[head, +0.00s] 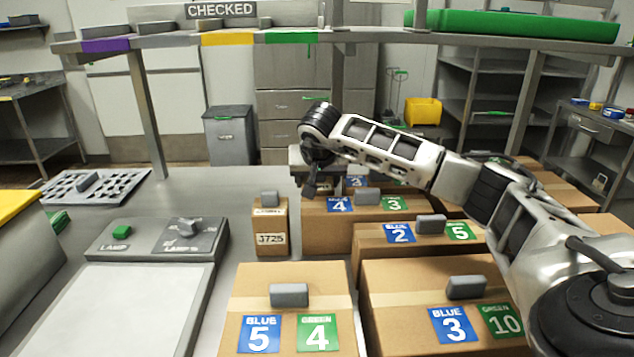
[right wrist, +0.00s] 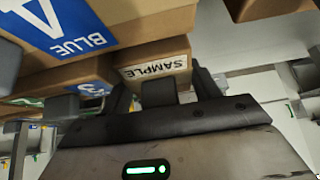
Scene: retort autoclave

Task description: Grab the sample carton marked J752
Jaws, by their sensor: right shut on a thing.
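My right gripper (head: 312,188) reaches in behind the boxes, beside the box marked blue 4. In the right wrist view my right gripper (right wrist: 163,85) is shut on the grey knob of a small brown carton (right wrist: 152,62) with a "SAMPLE" label; its code cannot be read. I cannot make out this carton in the head view. Another small upright carton (head: 270,238), with a grey knob and a label that reads like J725, stands on the bench nearer to me, left of the box marked blue 4. My left gripper is not in view.
Large brown boxes with grey knobs crowd the right, including the blue 4 box (head: 325,232), the blue 2 box (head: 372,243) and the blue 5 box (head: 250,300). A lamp panel (head: 110,246) lies left. A shelf (head: 380,37) spans above. Bare bench shows behind the panel.

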